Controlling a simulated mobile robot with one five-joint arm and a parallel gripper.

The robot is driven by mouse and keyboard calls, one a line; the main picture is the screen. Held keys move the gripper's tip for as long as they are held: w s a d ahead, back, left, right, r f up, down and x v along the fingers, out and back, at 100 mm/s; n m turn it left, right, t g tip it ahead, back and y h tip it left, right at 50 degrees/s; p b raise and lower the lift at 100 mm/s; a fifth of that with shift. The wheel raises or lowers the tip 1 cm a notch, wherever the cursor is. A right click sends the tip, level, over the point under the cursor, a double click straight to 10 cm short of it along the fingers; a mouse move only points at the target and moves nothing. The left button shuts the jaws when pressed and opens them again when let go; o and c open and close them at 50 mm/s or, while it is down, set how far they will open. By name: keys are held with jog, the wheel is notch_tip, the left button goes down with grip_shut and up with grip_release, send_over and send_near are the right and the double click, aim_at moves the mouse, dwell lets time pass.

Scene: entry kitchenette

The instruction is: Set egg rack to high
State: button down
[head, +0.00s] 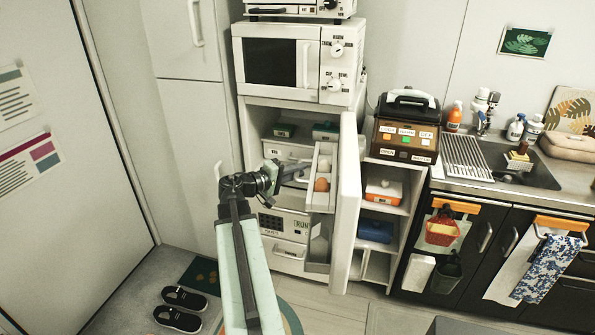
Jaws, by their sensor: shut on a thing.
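The egg rack (312,191) is a pale, narrow tray on the inner side of an open white fridge door (347,195). It holds brown and pale eggs (321,184). My gripper (303,171) reaches in from the left and is shut on the rack's left edge. The dark fingers are small here, and the arm and wrist hide part of the fridge interior behind them. A lower door bin (318,245) hangs below the rack.
The open fridge (285,150) has shelves and drawers left of the door. A microwave (292,62) stands on top. An open shelf unit (386,205) stands right of the door.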

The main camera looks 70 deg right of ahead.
jog(key=c, duration=1.4)
grip_release()
jog(key=shift+s+r, duration=0.1)
jog(key=shift+r, duration=0.2)
jog(key=shift+o, duration=0.2)
jog(key=f+p+v, duration=0.1)
jog(key=v, duration=0.6)
jog(key=shift+w+a+r, duration=0.25)
jog(key=shift+a+r, duration=0.05)
jog(key=shift+r, duration=0.15)
